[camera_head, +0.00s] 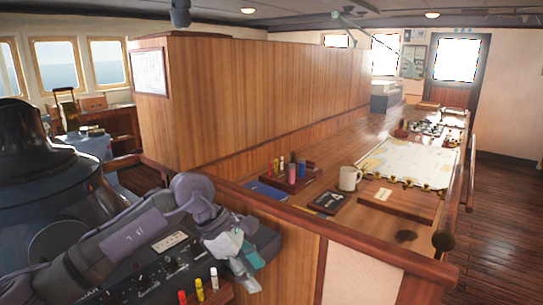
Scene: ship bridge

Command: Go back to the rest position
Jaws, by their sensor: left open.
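My left arm comes in from the lower left over a dark control panel (150,278). My left gripper (250,272), grey with teal parts, hangs at the arm's end, pointing down, beside the panel's right end. It is open and I see nothing held between its fingers. It is left of the wooden chart table (340,228) and apart from the things on it. My right gripper is not in view.
Small red, yellow and white-capped bottles (198,289) stand just left of the gripper. The table holds a white mug (349,178), a bottle tray (296,180), a dark number card (329,201) and a chart (410,162). A wooden partition (260,95) rises behind. Floor (500,220) is clear at right.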

